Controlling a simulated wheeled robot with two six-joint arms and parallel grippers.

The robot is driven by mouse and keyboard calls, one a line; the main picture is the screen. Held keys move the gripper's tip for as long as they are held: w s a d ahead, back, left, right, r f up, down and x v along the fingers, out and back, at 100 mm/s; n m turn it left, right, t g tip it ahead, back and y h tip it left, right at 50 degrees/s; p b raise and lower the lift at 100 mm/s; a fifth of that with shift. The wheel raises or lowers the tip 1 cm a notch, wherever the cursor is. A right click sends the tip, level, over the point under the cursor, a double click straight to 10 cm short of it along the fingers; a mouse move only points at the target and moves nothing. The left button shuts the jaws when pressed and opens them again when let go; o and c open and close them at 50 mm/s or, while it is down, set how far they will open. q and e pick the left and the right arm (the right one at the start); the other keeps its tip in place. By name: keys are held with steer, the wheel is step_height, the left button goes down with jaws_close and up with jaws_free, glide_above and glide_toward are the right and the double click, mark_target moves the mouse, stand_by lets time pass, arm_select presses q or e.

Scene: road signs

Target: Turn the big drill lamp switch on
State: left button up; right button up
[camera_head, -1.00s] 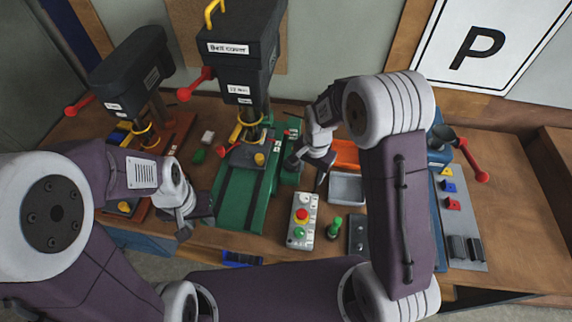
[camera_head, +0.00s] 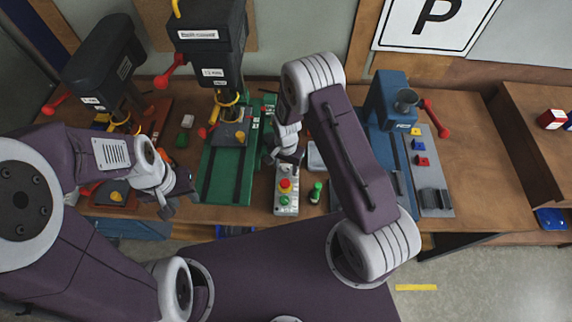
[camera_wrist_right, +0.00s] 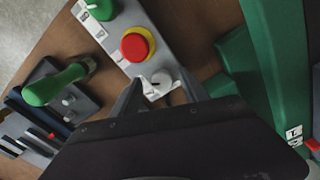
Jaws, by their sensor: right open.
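The big drill (camera_head: 212,40) stands on a green base (camera_head: 228,170) left of centre in the head view. To the right of this base is a grey control box (camera_head: 286,203) with a red button on yellow, a green button and a pale knob. The knob (camera_wrist_right: 160,80) shows best in the right wrist view. My right gripper (camera_wrist_right: 160,92) is open there, with its dark fingers on either side of the knob; contact cannot be told. In the head view, my right gripper (camera_head: 285,158) is over the box's far end. My left gripper (camera_head: 178,203) hangs near the table's front edge, its jaws unclear.
A smaller dark drill (camera_head: 103,62) stands at the left. A green-handled tool (camera_head: 316,192) stands just right of the control box. A blue machine (camera_head: 388,98) with a red lever is farther right. The table's right part (camera_head: 480,165) is clear.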

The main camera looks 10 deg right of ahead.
steer(key=shift+w, duration=0.1)
steer(key=shift+c, duration=0.5)
steer(key=shift+w+f, duration=0.1)
steer(key=shift+w, duration=0.05)
jaws_close()
arm_select(q)
steer(key=shift+w+f, duration=0.1)
steer(key=shift+w, duration=0.15)
steer(key=shift+f, duration=0.1)
arm_select(e)
steer(key=n+b, duration=0.1)
steer(key=n, duration=0.2)
steer(key=n+b, duration=0.1)
steer(key=n, duration=0.1)
steer(key=shift+n, duration=0.4)
steer(key=n+b, duration=0.1)
steer(key=n, duration=0.2)
arm_select(q)
steer(key=shift+f+b, duration=0.3)
steer(key=shift+f, duration=1.4)
arm_select(e)
steer(key=shift+n, duration=1.8)
